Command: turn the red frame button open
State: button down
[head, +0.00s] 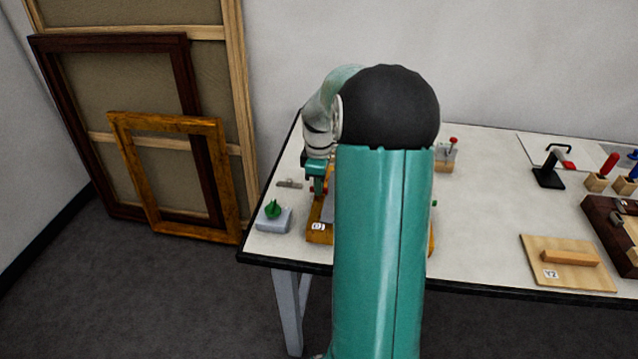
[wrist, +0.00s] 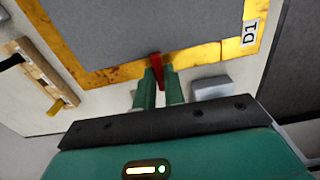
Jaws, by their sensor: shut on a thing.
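The gilt frame fragment lies on the table; its gold border (wrist: 110,74) surrounds a grey panel (wrist: 140,30) in the wrist view, with a D1 label at its right corner. In the head view only its left edge (head: 318,236) shows clearly, as my arm hides most of it. The red frame button (wrist: 157,68) sits at the gold border, between my gripper's green fingertips. My gripper (wrist: 158,82) is shut on it. In the head view my gripper (head: 318,186) is at the frame's left side, partly hidden. The button's exact angle is hard to tell.
A grey block (head: 273,219) with a green knob stands left of the frame near the table edge; a grey block also shows in the wrist view (wrist: 211,88). A small metal piece (head: 290,184) lies behind it. A wooden board (head: 540,272) labelled Y2 lies right, with clear table between.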

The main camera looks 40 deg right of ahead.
jog(key=shift+m, duration=0.4)
jog(key=m, duration=0.3)
jog(key=shift+m, duration=0.3)
jog(key=m, duration=0.4)
jog(key=shift+m, duration=0.3)
jog(key=m, duration=0.4)
jog(key=shift+r, duration=0.1)
jog(key=m, duration=0.4)
jog(key=shift+m, duration=0.3)
jog(key=c, duration=1.5)
grip_release()
